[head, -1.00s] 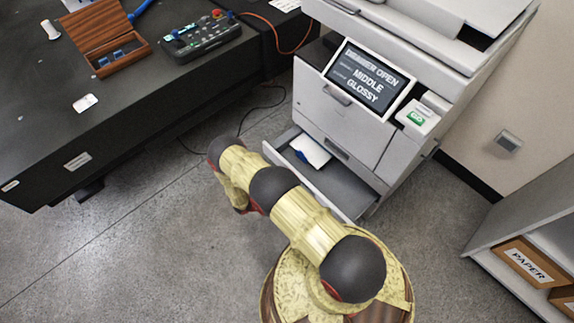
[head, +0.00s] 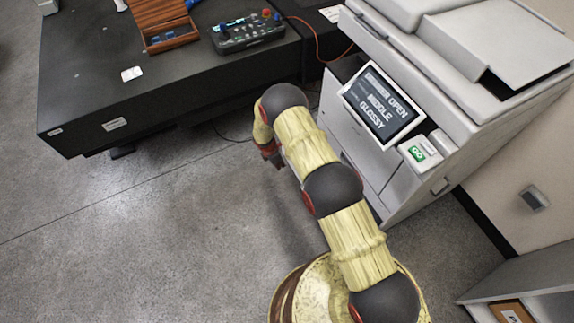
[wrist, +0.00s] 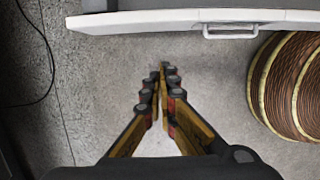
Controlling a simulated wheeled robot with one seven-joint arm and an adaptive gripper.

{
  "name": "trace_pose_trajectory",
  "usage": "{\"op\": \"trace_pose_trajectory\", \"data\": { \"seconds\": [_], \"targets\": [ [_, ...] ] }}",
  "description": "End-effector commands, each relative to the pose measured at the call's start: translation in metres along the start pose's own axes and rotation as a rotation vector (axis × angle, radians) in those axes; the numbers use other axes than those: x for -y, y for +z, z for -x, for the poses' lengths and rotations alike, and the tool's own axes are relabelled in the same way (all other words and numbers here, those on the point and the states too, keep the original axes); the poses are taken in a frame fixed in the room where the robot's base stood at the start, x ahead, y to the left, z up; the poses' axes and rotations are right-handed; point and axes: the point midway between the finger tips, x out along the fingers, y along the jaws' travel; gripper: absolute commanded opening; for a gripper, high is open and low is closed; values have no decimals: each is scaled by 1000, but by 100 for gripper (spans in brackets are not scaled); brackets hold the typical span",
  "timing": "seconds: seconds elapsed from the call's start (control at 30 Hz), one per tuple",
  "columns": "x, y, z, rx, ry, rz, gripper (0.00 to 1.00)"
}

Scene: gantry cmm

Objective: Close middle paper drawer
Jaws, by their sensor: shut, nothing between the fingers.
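The printer (head: 350,150) stands right of the bench. Its screen (head: 384,105) shows "OPEN", "MIDDLE" and "GLOSSY". In the head view my arm hides most of the lower drawers. My gripper (wrist: 163,68) is shut and empty. Its fingertips point at the drawer front, left of the handle, and appear apart from it. In the head view my gripper (head: 271,156) is beside the printer's lower left, partly hidden by my arm.
A black bench (head: 90,90) at the left carries a control box (head: 247,33) and a wooden box (head: 165,22). A green-labelled button (head: 417,153) sits beside the screen. A shelf (head: 530,285) is at the lower right. The floor at left is clear.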

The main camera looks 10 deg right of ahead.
Motion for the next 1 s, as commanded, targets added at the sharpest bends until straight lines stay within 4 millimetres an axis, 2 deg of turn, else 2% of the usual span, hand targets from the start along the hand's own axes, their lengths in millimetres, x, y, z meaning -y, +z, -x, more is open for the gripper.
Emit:
{"op": "trace_pose_trajectory", "data": {
  "seconds": [0.03,0.1,0.4,0.5,0.7,1.0],
  "targets": [
    [0,0,-14,0,-1,-1,0],
    [1,0,-28,1,-2,0,0],
    [0,4,-82,1,0,-4,0],
    [0,21,-83,2,1,-5,0],
    [0,37,-86,2,1,-3,0],
    [0,40,-85,2,0,-1,0]
  ]
}}
